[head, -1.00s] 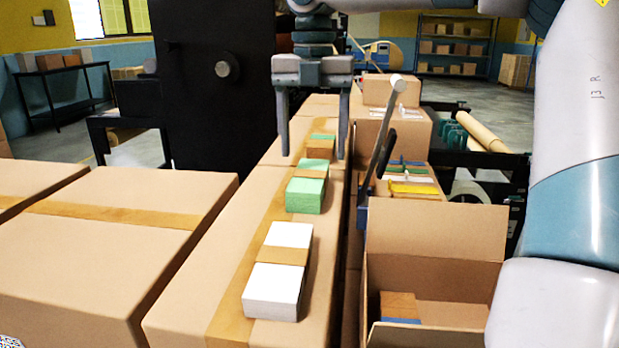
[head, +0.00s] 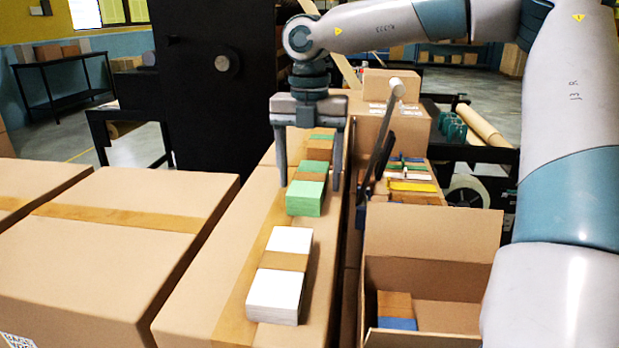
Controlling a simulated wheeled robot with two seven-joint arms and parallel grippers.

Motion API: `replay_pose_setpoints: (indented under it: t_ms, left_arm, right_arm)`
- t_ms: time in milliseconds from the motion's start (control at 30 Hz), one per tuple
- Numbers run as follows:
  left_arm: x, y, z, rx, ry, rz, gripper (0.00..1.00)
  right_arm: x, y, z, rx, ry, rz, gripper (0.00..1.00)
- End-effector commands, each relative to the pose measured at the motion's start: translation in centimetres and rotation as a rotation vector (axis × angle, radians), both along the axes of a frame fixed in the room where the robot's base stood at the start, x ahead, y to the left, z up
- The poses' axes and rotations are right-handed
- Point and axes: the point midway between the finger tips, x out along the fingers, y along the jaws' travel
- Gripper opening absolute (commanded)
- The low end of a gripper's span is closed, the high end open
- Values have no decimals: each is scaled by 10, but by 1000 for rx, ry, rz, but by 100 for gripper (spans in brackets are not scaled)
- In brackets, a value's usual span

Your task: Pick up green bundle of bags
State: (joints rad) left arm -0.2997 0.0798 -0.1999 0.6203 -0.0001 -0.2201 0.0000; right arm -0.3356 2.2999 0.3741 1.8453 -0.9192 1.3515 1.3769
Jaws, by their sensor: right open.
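A green bundle of bags (head: 305,198) with a brown paper band lies on top of the long cardboard box (head: 215,260). A second green bundle (head: 321,141) lies farther back, partly hidden between the gripper's fingers. A white bundle (head: 276,293) with a brown band lies nearer to me. My right gripper (head: 309,187) points down with its fingers apart, one on each side of the nearer green bundle's far end in the picture. I cannot tell whether the fingers touch it. My left gripper is not in view.
An open carton (head: 430,240) with brown and blue bundles stands to the right. A thin lever with a pale knob (head: 397,88) rises close to the right of the gripper. Large closed cartons (head: 100,250) fill the left. A black machine panel (head: 215,110) stands behind.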

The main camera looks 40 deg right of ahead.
Motion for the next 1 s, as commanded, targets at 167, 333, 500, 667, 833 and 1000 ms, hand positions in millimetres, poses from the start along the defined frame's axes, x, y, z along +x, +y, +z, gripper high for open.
replay_pose_setpoints:
  t_ms: [167,333,500,667,833,1000]
  left_arm:
    - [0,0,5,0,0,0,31]
    - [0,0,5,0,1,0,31]
    - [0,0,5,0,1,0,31]
    - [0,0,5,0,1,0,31]
    - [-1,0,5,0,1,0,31]
    - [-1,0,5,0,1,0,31]
  right_arm:
    - [0,0,-10,1,-1,-1,69]
    - [0,0,-11,0,-1,-1,69]
    - [0,0,-11,0,-1,-1,69]
    - [0,0,-11,0,-1,-1,57]
    - [0,0,-11,0,-1,-1,20]
    - [0,0,-10,0,-2,-1,20]
